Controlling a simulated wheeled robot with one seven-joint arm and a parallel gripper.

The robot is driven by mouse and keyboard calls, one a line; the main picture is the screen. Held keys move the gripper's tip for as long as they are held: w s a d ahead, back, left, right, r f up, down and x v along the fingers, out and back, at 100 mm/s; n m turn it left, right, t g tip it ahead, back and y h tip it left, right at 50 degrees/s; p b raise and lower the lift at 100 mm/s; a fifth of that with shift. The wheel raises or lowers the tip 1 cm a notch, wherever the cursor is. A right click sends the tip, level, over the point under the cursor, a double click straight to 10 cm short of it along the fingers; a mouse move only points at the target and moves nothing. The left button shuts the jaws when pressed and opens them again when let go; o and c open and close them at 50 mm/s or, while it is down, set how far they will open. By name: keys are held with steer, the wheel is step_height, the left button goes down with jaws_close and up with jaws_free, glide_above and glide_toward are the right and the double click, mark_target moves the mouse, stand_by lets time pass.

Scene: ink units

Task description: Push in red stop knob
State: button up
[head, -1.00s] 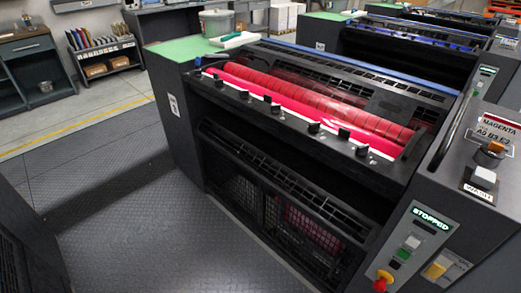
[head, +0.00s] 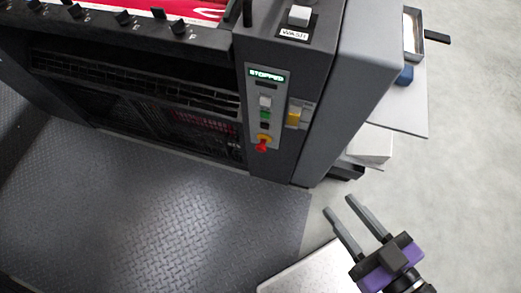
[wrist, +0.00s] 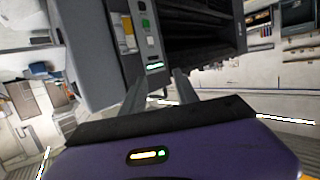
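The red stop knob (head: 262,145) sits on a yellow collar at the bottom of the light grey control panel (head: 279,73) on the press end. Above it on the panel are small buttons and a lit display reading STOPPED (head: 267,76). My gripper (head: 339,204) is open and empty, apart from the press, to the right of the knob and lower in the head view. In the wrist view, the panel (wrist: 132,58) appears upside down beyond my spread fingers (wrist: 160,85). I cannot make out the red knob there.
A yellow switch (head: 294,117) is mounted right of the panel, and a WASH button (head: 299,15) is on top. A grey shelf (head: 405,105) juts from the press's right side. The tread-plate floor (head: 150,215) before the press is clear.

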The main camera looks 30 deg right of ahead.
steer(key=c, duration=0.3)
steer(key=shift+a+f+b, duration=0.1)
steer(key=shift+f+b, duration=0.2)
steer(key=shift+b, duration=0.05)
steer(key=c, duration=0.4)
steer(key=w+a+f+b, duration=0.1)
steer(key=w+a+f+n+t+y+b, duration=0.1)
steer(key=w+b, duration=0.1)
steer(key=w+a+f+y+b, duration=0.1)
steer(key=shift+w+f+n, duration=0.2)
steer(key=shift+n, duration=0.1)
jaws_close()
steer(key=w+a+f+n+g+h+b, duration=0.1)
steer(key=w+a+f+n+b, duration=0.55)
steer(key=f, duration=0.65)
steer(key=w+a+f+n+g+b, duration=0.1)
steer(key=w+a+f+n+b, duration=0.5)
steer(key=f, duration=0.7)
steer(key=w+a+f+n+g+h+b, duration=0.1)
steer(key=w+a+f+n+g+b, duration=0.1)
steer(key=w+a+f+n+b, duration=0.8)
steer(key=s+d+r+n+h+p, duration=0.1)
steer(key=s+d+h, duration=0.1)
steer(key=d+h, duration=0.4)
steer(key=s+d+r+n+t+h+p, duration=0.1)
steer(key=s+d+r+n+h+p, duration=0.1)
steer(key=d+h, duration=0.4)
steer(key=shift+s+d+r+h, duration=0.25)
steer(key=shift+s+d+h, duration=0.15)
steer(key=shift+s+d, duration=0.4)
